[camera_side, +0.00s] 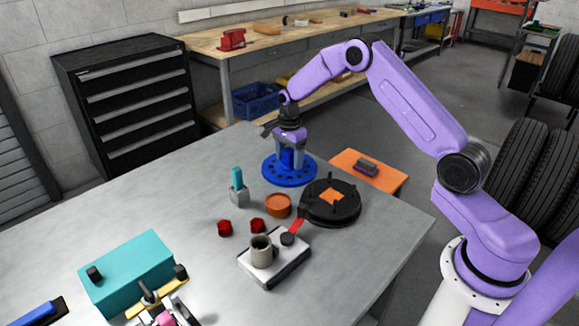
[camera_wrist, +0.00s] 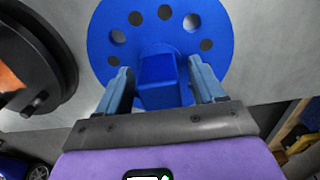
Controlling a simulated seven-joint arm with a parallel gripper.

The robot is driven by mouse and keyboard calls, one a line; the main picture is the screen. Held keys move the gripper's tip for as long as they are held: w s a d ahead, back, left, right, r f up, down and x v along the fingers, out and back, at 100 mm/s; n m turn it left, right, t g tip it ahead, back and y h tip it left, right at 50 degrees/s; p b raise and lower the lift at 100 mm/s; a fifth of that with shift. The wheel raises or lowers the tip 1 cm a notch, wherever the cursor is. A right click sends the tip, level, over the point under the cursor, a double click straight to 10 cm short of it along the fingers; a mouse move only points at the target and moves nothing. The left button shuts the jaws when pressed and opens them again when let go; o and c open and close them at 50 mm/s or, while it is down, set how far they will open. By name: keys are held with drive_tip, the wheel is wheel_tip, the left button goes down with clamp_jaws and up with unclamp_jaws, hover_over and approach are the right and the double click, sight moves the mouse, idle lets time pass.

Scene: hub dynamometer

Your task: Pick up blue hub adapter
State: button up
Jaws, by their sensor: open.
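The blue hub adapter (camera_side: 290,175) stands on the grey table, a flat round flange with a ring of holes and an upright post. In the wrist view its flange (camera_wrist: 208,35) fills the upper middle, and its squarish blue post (camera_wrist: 158,80) rises toward the camera. My gripper (camera_side: 291,160) points down over the adapter. In the wrist view my gripper (camera_wrist: 165,85) is open, with one finger on each side of the post. The fingers look close to the post; I cannot tell whether either touches it.
A black round hub plate (camera_side: 345,213) sits right of the adapter, and an orange mat (camera_side: 385,181) lies behind it. An orange round tin (camera_side: 278,205), a grey block with a teal handle (camera_side: 239,192) and red hex pieces (camera_side: 225,228) stand in front. A mug (camera_side: 262,252) stands on a white device.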

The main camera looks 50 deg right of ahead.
drive_tip(key=shift+f, duration=0.15)
clamp_jaws()
drive_tip(key=shift+r, duration=0.2)
drive_tip(key=shift+w+r, duration=0.1)
drive_tip(key=shift+r, duration=0.15)
wheel_tip(320, 180, up, 2)
drive_tip(key=shift+r, duration=0.15)
drive_tip(key=s+a+r, duration=0.2)
drive_tip(key=s+r, duration=0.8)
drive_tip(key=s, duration=0.4)
